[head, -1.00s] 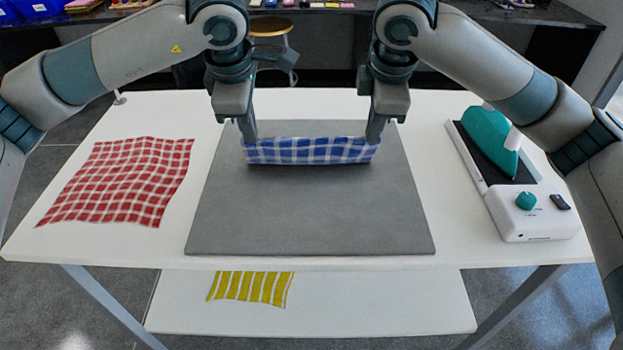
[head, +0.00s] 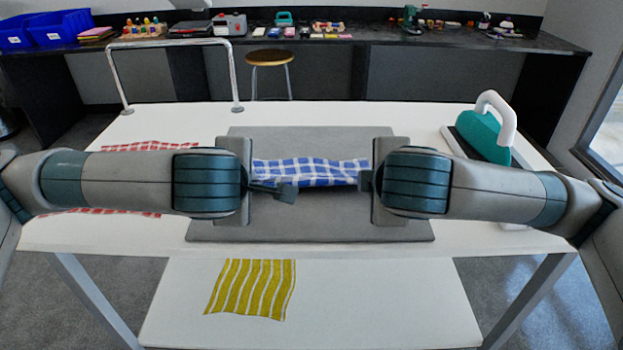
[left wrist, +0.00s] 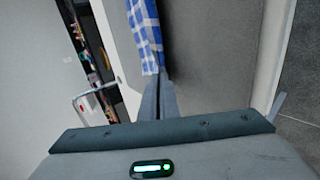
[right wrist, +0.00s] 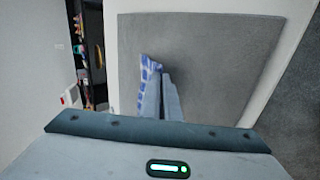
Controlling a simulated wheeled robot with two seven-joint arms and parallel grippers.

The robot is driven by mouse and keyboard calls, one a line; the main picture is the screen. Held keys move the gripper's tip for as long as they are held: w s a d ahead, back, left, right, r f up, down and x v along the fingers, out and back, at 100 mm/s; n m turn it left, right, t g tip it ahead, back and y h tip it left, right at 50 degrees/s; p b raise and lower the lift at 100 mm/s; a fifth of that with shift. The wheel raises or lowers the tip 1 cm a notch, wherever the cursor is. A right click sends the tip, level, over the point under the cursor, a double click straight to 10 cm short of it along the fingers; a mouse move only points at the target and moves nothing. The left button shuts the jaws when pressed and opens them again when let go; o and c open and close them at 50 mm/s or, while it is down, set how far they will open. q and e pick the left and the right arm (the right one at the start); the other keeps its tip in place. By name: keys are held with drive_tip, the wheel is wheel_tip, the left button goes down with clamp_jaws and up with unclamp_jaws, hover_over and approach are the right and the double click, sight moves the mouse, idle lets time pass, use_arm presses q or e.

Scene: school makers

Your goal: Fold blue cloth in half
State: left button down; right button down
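The blue and white checked cloth (head: 312,172) stretches as a narrow band between my two grippers, over the grey mat (head: 312,228). I cannot tell whether its lower edge touches the mat. My left gripper (left wrist: 158,98) is shut on one end of the cloth, which also shows in the left wrist view (left wrist: 146,35). My right gripper (right wrist: 160,92) is shut on the other end; a piece of cloth shows at its fingers in the right wrist view (right wrist: 149,82).
A red checked cloth (head: 150,146) lies at the left, partly behind my left arm. A teal iron (head: 481,136) stands at the right behind my right arm. A yellow striped cloth (head: 252,288) lies on a lower shelf. The front of the mat is clear.

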use_arm(q)
drive_tip(key=shift+s+f, duration=0.25)
drive_tip(key=shift+f, duration=0.05)
use_arm(e)
drive_tip(key=shift+s+f, duration=0.25)
drive_tip(key=shift+f, duration=0.05)
use_arm(q)
drive_tip(key=shift+t, duration=0.3)
use_arm(e)
drive_tip(key=shift+t, duration=0.3)
use_arm(q)
drive_tip(key=c, duration=1.7)
unclamp_jaws()
use_arm(e)
drive_tip(key=c, duration=1.7)
unclamp_jaws()
use_arm(q)
drive_tip(key=shift+r, duration=0.1)
use_arm(e)
drive_tip(key=shift+r, duration=0.1)
